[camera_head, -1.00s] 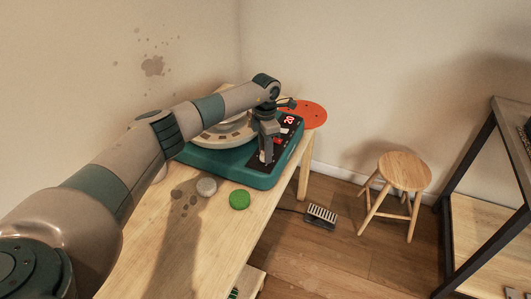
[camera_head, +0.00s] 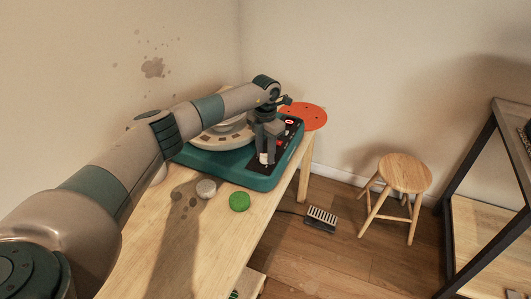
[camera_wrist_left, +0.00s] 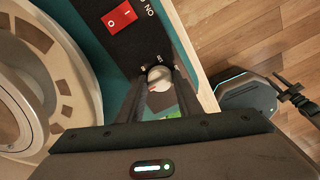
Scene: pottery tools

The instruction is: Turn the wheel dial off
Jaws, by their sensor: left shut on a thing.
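The teal pottery wheel (camera_head: 222,165) stands on the wooden table, with a black control panel along its right side. Its round silver-white dial (camera_wrist_left: 159,77) shows in the wrist view at the end of the panel, between the two fingers. My left gripper (camera_head: 265,158) reaches down over the panel and is shut on the dial. In the head view the gripper hides most of the dial. A red rocker switch (camera_wrist_left: 120,17) lies farther along the panel, clear of the fingers. My right gripper is not in view.
A grey lump (camera_head: 206,188) and a green disc (camera_head: 239,201) lie on the table (camera_head: 222,238) in front of the wheel. An orange disc (camera_head: 308,117) lies behind it. A foot pedal (camera_head: 320,219) and wooden stool (camera_head: 404,174) stand on the floor. A shelf is at right.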

